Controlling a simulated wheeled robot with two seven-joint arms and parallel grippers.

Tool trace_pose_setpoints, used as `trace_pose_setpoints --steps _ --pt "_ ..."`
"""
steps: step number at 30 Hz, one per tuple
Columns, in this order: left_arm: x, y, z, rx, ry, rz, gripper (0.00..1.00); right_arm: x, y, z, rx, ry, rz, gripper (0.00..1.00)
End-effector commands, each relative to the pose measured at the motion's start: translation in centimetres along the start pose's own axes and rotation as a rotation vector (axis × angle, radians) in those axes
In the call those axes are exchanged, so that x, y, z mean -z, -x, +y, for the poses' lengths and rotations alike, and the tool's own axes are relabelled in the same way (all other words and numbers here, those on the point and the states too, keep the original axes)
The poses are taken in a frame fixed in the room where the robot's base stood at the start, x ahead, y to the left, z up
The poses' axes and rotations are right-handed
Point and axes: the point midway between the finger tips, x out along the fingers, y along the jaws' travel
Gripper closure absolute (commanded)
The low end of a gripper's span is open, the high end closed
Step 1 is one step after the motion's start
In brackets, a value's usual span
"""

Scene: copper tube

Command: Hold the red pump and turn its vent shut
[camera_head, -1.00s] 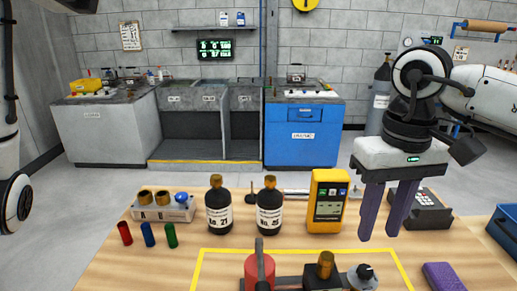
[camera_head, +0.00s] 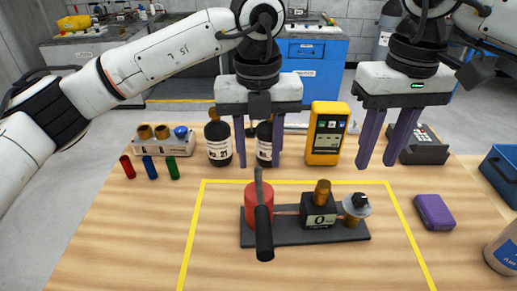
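The red pump (camera_head: 252,203) is an upright red cylinder at the left end of a dark base plate (camera_head: 290,238), inside a yellow outline on the table. A black-gripped lever points from its top toward me. On the same plate stand a black box (camera_head: 319,217) reading 0 with a brass cap and, at the right end, a pale round fitting with a black knob (camera_head: 359,201), apparently the vent. My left gripper (camera_head: 258,164) is open and empty above and behind the pump. My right gripper (camera_head: 378,164) is open and empty above and behind the vent.
Two dark bottles (camera_head: 218,153) and a yellow meter (camera_head: 326,134) stand behind the outline. A purple block (camera_head: 434,212), blue bin (camera_head: 502,172) and jar (camera_head: 503,250) are at right. The front left is clear.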

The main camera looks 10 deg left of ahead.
Motion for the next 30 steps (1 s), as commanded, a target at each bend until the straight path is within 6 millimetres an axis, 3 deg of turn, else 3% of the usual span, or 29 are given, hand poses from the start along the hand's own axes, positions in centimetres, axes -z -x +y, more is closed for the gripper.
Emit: trace_pose_setpoints --steps 18,30 --pt "-0.1 -9.1 0.4 -0.016 -0.002 0.000 0.62 0.0 0.0 0.0 0.000 0.000 0.000 0.69" --pt "-0.1 -10.5 0.4 -0.014 -0.001 -0.002 0.62 0.0 0.0 0.0 0.000 0.000 0.000 0.69"
